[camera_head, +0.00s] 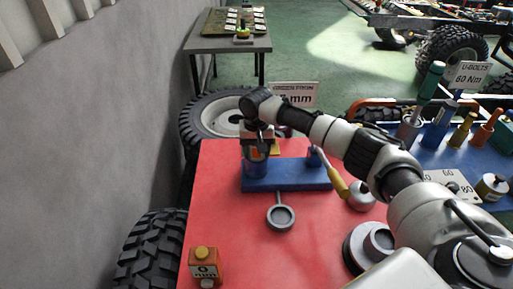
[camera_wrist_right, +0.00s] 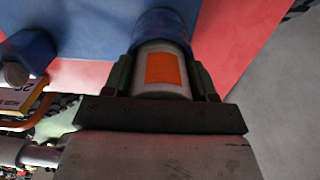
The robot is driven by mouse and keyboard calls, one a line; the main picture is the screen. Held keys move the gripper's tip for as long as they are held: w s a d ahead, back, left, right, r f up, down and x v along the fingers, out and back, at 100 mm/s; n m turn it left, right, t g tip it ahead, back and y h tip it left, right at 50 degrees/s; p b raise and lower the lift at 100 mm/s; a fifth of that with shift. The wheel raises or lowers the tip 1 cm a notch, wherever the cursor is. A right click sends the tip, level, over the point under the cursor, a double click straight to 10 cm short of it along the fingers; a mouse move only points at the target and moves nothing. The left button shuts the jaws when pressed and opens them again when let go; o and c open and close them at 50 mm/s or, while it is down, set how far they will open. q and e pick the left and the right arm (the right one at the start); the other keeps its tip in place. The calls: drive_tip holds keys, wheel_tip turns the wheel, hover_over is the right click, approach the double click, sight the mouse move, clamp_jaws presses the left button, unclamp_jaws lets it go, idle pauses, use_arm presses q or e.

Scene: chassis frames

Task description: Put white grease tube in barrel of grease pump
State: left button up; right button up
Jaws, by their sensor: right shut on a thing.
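The white grease tube (camera_wrist_right: 160,58) with an orange label is between the fingers of my right gripper (camera_wrist_right: 162,80) in the right wrist view. In the head view my right gripper (camera_head: 257,146) points down above the blue barrel (camera_head: 256,168) of the grease pump. The barrel stands on a blue base (camera_head: 290,184) and also shows in the wrist view (camera_wrist_right: 163,22). The tube's far end meets the barrel's mouth and looks partly inside it; the exact depth is hidden. My left gripper is not in view.
The red table (camera_head: 235,230) is mostly clear in front of the base. A grey ring-shaped part (camera_head: 280,217) lies before it, and an orange block (camera_head: 205,264) stands front left. Right of the base are a yellow handle (camera_head: 336,182) and a blue bench (camera_head: 450,155) with bottles.

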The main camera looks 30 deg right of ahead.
drive_tip(key=shift+f, duration=0.15)
drive_tip(key=shift+s+f, duration=0.25)
drive_tip(key=shift+f, duration=0.15)
drive_tip(key=o, duration=1)
drive_tip(key=shift+a+f, duration=0.1)
drive_tip(key=shift+a, duration=0.15)
drive_tip(key=shift+o, duration=0.2)
drive_tip(key=shift+d, duration=0.2)
drive_tip(key=shift+w+r, duration=0.1)
drive_tip(key=shift+r, duration=0.15)
wheel_tip(320, 180, up, 13)
drive_tip(key=b, duration=0.1)
drive_tip(key=shift+b, duration=0.35)
